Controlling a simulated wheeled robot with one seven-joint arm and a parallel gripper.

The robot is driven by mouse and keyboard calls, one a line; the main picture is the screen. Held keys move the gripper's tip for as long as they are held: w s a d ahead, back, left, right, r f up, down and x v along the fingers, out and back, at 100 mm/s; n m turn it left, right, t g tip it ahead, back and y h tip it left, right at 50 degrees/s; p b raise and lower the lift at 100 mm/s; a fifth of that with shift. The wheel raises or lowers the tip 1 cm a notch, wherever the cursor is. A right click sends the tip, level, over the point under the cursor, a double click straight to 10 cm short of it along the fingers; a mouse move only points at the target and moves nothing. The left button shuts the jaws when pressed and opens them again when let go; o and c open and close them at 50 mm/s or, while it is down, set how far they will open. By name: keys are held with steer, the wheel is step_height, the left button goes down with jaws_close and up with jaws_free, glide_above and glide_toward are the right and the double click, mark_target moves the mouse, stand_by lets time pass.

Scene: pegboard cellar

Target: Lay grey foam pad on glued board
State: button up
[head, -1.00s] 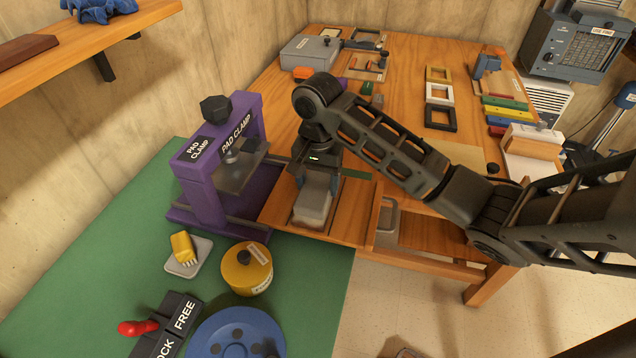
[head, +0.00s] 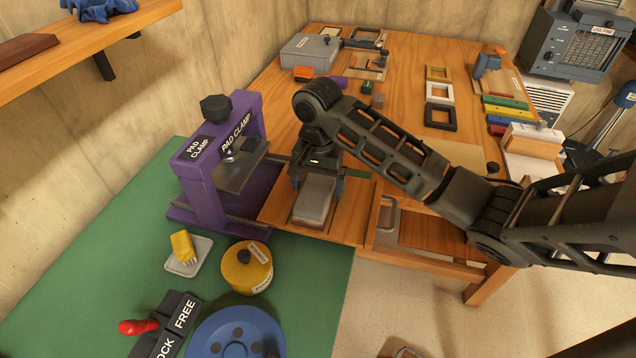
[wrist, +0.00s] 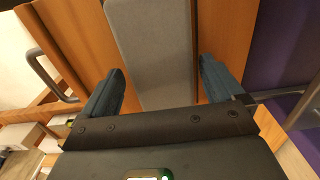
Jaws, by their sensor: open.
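The grey foam pad (head: 315,198) lies flat on a wooden board (head: 347,217) at the near end of the bench, beside the purple clamp. A darker border shows on the wood along the pad's near edge. I cannot make out glue under it. My gripper (head: 318,186) is above the pad's far part, pointing down and open. In the wrist view the pad (wrist: 155,45) runs between the two spread fingers of my gripper (wrist: 160,80), with a gap on each side. The wood of the board (wrist: 228,40) shows on both sides of the pad there.
The purple pad clamp (head: 193,180) stands close left of the board. A yellow pot (head: 246,270), a yellow brush (head: 182,246) and a lock/free lever (head: 140,327) are on the green mat (head: 95,240). Coloured frames (head: 439,92) lie farther back on the bench.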

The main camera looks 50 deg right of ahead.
mark_target(319, 185)
step_height(319, 185, up, 12)
steer(key=p, duration=0.1)
steer(key=shift+r+p, duration=0.15)
steer(key=shift+p, duration=0.25)
stand_by(0.4)
